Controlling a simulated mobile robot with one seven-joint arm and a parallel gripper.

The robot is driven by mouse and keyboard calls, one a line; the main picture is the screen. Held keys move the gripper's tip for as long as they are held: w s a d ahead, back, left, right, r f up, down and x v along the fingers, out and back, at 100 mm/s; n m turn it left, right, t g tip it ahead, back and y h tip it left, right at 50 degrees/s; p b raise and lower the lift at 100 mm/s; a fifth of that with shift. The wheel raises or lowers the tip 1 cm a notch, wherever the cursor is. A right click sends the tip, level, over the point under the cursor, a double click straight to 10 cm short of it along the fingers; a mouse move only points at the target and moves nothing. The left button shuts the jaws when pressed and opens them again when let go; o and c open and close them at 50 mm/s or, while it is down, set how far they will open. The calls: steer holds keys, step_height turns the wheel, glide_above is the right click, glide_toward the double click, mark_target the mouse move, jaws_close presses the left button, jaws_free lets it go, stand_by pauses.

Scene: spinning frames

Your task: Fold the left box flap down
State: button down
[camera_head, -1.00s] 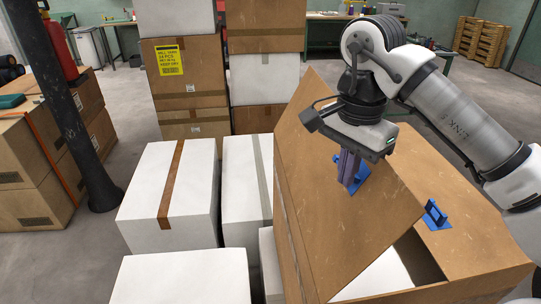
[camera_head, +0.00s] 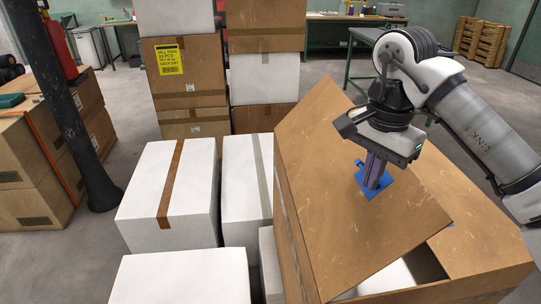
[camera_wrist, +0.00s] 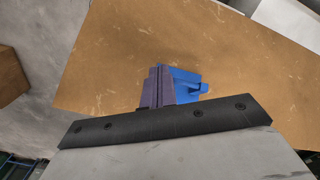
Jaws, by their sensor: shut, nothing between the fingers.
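The large cardboard box (camera_head: 287,240) stands at the right in the head view. Its left flap (camera_head: 340,225) is tilted, raised at its far upper corner and sloping down to the right over the opening. A blue handle (camera_head: 360,177) sits on the flap; it also shows in the wrist view (camera_wrist: 188,82). My gripper (camera_head: 375,184) is shut, its purple fingers at the flap beside the blue handle, with nothing between them. I cannot tell whether the fingertips press the cardboard. The right flap (camera_head: 480,230) lies nearly flat, partly hidden by the left flap.
White boxes (camera_head: 170,195) stand close along the left side of the cardboard box. Stacked cartons (camera_head: 265,80) rise behind it. A dark post (camera_head: 75,110) stands at the left. Open floor (camera_head: 455,125) lies behind the box at the right.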

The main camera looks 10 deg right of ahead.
mark_target(396, 190)
steer(key=shift+d+f, duration=0.25)
steer(key=shift+d, duration=0.55)
steer(key=shift+f, duration=0.1)
steer(key=shift+d+f+b, duration=1.5)
steer(key=shift+d+f, duration=0.5)
steer(key=shift+d, duration=0.2)
steer(key=shift+d+f, duration=0.15)
steer(key=shift+d, duration=0.15)
